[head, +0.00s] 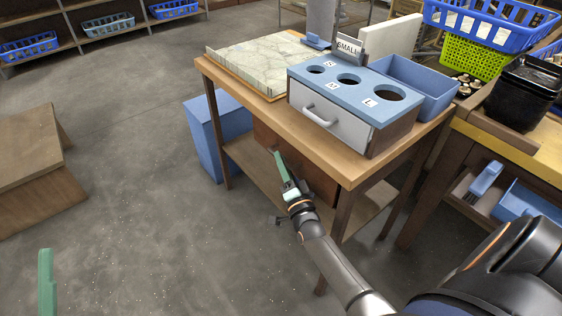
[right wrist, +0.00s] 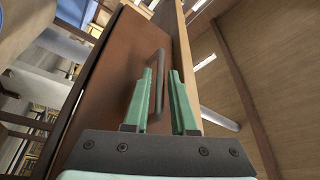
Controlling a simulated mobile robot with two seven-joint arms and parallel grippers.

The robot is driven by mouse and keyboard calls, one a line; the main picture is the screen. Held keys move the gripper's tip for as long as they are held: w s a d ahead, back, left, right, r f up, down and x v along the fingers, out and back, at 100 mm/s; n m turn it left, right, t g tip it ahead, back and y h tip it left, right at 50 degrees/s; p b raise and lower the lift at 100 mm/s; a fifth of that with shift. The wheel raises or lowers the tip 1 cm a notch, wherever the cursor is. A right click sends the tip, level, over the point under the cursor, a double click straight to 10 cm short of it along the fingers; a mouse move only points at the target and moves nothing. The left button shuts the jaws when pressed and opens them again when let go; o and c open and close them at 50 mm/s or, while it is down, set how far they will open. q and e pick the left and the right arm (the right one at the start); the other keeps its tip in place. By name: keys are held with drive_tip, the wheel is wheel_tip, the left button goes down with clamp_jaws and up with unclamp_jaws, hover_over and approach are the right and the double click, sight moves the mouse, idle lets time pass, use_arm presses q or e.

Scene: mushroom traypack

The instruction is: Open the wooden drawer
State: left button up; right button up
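The wooden drawer (head: 318,182) is a brown front panel under the table top; my right arm partly covers it in the head view. Its brown front (right wrist: 118,70) fills the left middle of the right wrist view, with a dark bar handle (right wrist: 160,62). My right gripper (head: 283,172) is at the drawer front. In the right wrist view its two green fingers (right wrist: 162,100) are apart, and the handle's lower part shows between them. I cannot tell whether they touch it. Only a green finger of my left gripper (head: 46,282) shows, at the lower left, away from the table.
On the table (head: 240,88) stand a blue-topped sorting box (head: 330,112) with a white front and handle, a blue bin (head: 420,88) and a pale board (head: 262,62). A blue container (head: 205,140) stands left of the table. Open floor lies to the left.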

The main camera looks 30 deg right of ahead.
drive_tip(key=shift+w+d+r, duration=0.1)
drive_tip(key=shift+w+d, duration=0.05)
drive_tip(key=shift+w, duration=0.4)
clamp_jaws()
idle(1.1)
